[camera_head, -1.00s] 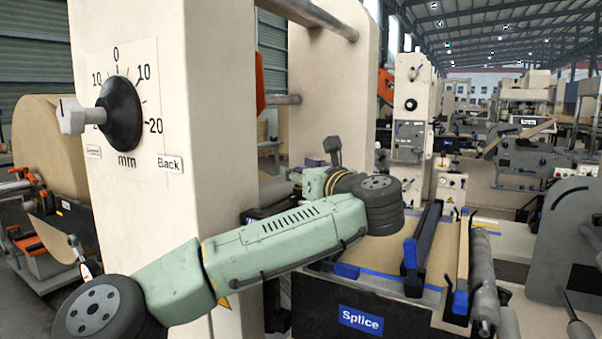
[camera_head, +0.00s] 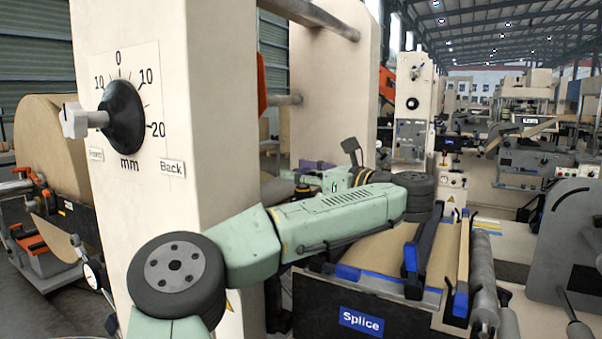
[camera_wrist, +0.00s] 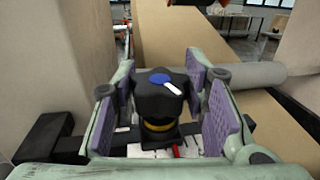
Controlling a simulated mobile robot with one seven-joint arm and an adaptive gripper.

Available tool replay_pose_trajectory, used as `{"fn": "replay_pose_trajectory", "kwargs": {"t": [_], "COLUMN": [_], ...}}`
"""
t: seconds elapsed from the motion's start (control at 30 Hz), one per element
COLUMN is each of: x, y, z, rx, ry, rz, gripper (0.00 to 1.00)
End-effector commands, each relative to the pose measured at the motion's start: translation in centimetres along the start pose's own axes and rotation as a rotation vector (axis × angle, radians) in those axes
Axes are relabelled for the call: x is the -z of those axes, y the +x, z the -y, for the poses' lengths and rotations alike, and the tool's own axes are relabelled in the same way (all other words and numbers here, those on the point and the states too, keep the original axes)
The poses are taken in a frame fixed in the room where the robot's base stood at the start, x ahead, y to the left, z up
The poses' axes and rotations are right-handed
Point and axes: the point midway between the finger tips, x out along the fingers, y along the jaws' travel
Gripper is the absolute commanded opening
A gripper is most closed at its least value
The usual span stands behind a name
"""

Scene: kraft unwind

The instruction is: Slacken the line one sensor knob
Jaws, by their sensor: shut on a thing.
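A black lobed knob (camera_wrist: 153,97) with a blue cap and a white pointer stands in the middle of the wrist view. A yellow ring shows beneath it, above a white base with a small red mark. My gripper (camera_wrist: 162,108) is shut on this knob, its purple-padded fingers on the left and right. The pointer slants down to the right. In the head view my gripper (camera_head: 325,180) is beyond the cream column, partly hidden by my arm. The knob cannot be made out clearly there.
The cream column (camera_head: 215,130) carries a millimetre dial with a black knob (camera_head: 122,117). A splice table (camera_head: 362,320) stands below and right of my arm. Brown web (camera_wrist: 265,120) and a grey roller (camera_wrist: 245,76) lie close right of my gripper.

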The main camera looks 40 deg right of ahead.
Motion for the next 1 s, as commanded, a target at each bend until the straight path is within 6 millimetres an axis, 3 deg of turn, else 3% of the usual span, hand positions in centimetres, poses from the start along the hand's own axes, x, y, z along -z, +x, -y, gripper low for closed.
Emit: {"fn": "replay_pose_trajectory", "kwargs": {"t": [0.17, 0.2, 0.5, 0.83, 1.0], "x": [0.7, 0.7, 0.3, 0.0, -2.2], "y": [0.0, 0.0, 0.0, 0.0, 0.0], "z": [0.1, 0.1, 0.1, 0.0, 0.0], "rx": [0.001, 0.002, 0.002, 0.002, 0.001], "ry": [0.01, 0.01, 0.005, 0.002, -0.001], "rz": [-0.01, -0.01, -0.006, -0.004, -0.003], "gripper": [0.12, 0.41, 0.61, 0.61, 0.61]}}
